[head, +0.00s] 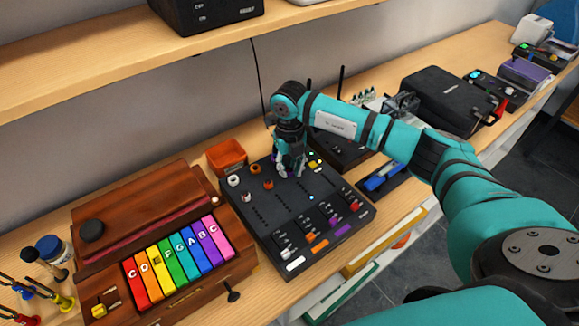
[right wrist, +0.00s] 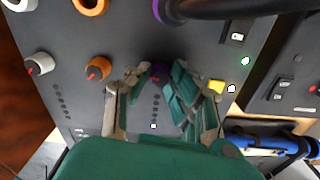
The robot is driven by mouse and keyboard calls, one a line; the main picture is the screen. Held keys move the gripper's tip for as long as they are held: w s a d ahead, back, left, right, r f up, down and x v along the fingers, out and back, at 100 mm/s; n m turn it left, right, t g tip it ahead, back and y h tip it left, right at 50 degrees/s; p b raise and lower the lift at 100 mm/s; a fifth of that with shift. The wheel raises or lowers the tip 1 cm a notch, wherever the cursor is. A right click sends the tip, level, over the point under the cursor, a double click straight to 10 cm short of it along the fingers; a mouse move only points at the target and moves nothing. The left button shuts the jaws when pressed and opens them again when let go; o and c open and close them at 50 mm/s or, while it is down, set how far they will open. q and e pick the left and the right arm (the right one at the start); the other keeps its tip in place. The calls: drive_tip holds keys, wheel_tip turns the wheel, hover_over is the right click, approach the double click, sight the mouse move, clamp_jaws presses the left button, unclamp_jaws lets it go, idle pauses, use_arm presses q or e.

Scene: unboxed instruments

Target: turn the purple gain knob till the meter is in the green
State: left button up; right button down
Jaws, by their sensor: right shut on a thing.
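The black mixer panel (head: 325,222) lies on the bench, with pairs of white, orange and purple knobs. My right gripper (head: 289,170) reaches down over its far part. In the right wrist view, its fingers (right wrist: 157,78) are closed around the sides of a purple knob (right wrist: 159,70) with a red pointer mark. The fingers cover part of that knob. Below it, a column of small dark meter lights has one lit light (right wrist: 153,126), pale with a reddish edge. A second purple knob (right wrist: 168,10) is partly cut off at the top. My left gripper is out of view.
Left of the panel stands a wooden instrument with rainbow keys (head: 178,257). A blue-handled tool (head: 385,177) and a black case (head: 450,98) are to the right. An orange knob (right wrist: 98,68) is close to the left finger.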

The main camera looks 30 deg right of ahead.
sight(290, 169)
drive_tip(key=c, duration=1.2)
unclamp_jaws()
drive_tip(key=shift+d, duration=0.1)
drive_tip(key=shift+r, duration=0.1)
wheel_tip(290, 169, up, 12)
